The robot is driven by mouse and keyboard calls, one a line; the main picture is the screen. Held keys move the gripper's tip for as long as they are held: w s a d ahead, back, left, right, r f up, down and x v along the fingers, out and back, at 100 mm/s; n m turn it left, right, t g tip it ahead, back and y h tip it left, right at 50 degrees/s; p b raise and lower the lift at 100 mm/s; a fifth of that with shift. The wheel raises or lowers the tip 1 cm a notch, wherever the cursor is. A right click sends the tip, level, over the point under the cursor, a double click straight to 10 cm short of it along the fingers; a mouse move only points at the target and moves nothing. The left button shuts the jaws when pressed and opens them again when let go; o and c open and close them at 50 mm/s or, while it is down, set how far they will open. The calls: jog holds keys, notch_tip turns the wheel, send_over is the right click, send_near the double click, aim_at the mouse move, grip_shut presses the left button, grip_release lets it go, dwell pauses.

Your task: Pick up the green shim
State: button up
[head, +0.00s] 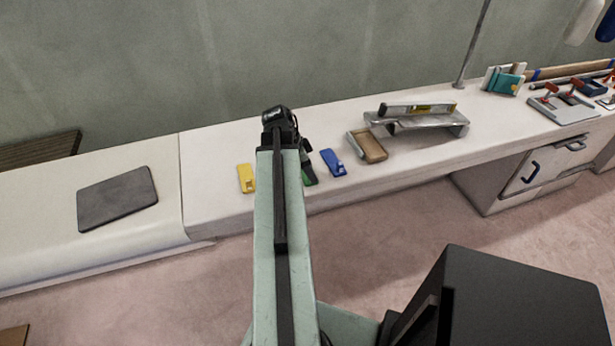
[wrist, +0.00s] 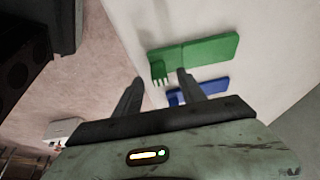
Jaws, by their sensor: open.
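The green shim (wrist: 208,48) lies flat on the white bench top in the wrist view, its toothed end toward my gripper (wrist: 160,75). My gripper is open and empty, with its two fingers apart. The toothed end shows between and just beyond the fingertips; I cannot tell the height gap between them. In the head view only a small part of the green shim (head: 309,180) shows beside my arm, the rest being hidden.
A blue shim (head: 333,162) lies close to the right of the green one, and a yellow shim (head: 246,178) lies left of my arm. A brown tray (head: 355,149) and a metal stand with a level (head: 418,109) are farther right. The bench's front edge is close.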

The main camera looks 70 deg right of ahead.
jog(key=b+x, duration=0.1)
jog(key=x, duration=0.1)
jog(key=shift+f, duration=0.3)
jog(key=shift+r, duration=0.2)
grip_shut()
jog(key=shift+r+p, duration=0.1)
jog(key=shift+p, duration=0.2)
notch_tip(320, 180, up, 10)
jog(key=p, duration=1)
jog(key=shift+w, duration=0.1)
